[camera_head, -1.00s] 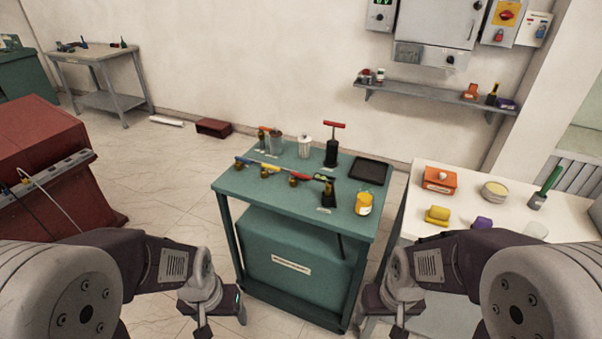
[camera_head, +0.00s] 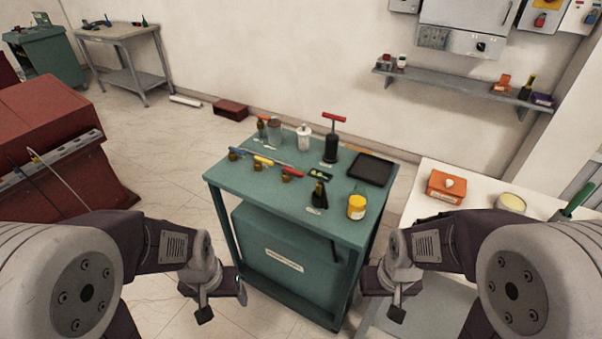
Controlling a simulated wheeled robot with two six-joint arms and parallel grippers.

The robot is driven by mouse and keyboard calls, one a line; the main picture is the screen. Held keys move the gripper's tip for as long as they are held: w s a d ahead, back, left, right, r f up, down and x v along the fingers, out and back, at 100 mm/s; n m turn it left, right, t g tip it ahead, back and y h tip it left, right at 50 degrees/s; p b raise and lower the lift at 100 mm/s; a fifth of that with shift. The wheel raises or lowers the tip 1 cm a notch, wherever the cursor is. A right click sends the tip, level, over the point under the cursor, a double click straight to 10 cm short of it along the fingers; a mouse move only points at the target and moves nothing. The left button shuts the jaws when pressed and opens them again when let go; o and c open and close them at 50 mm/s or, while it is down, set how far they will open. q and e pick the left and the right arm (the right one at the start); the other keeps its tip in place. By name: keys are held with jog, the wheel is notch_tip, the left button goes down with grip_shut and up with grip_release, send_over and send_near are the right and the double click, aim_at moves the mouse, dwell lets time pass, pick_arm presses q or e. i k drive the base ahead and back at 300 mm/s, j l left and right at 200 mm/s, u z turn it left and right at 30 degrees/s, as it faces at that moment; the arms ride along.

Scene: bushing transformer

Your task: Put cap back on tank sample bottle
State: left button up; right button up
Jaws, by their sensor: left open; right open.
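A teal cart (camera_head: 230,180) stands ahead of me with small bottles on its top. Several small brown bottles (camera_head: 286,174) with coloured parts above them stand in a row near its left and middle. A dark bottle (camera_head: 319,197) stands near its front right, beside a yellow jar (camera_head: 356,207). I cannot tell which is the tank sample bottle, nor pick out its loose cap. My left gripper (camera_head: 222,301) is open and empty, low in front of the cart's left side. My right gripper (camera_head: 382,297) is open and empty, low by its front right.
A black tray (camera_head: 371,169), a red-handled pump (camera_head: 331,142), a grey beaker (camera_head: 275,131) and a white container (camera_head: 303,138) stand on the cart's back part. A white bench (camera_head: 405,218) is close on the right. A red cabinet (camera_head: 50,130) is left, with open floor between.

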aim_at(359, 198)
jog(key=i+j+z, duration=0.1)
jog(key=i+j, duration=0.15)
jog(key=i+j+z, duration=0.1)
jog(key=i+j, duration=0.15)
jog(key=j, duration=0.2)
jog(key=i+j+z, duration=0.1)
jog(key=i+j, duration=0.15)
jog(key=i+j+z, duration=0.1)
jog(key=j, duration=0.35)
jog(key=i, duration=0.1)
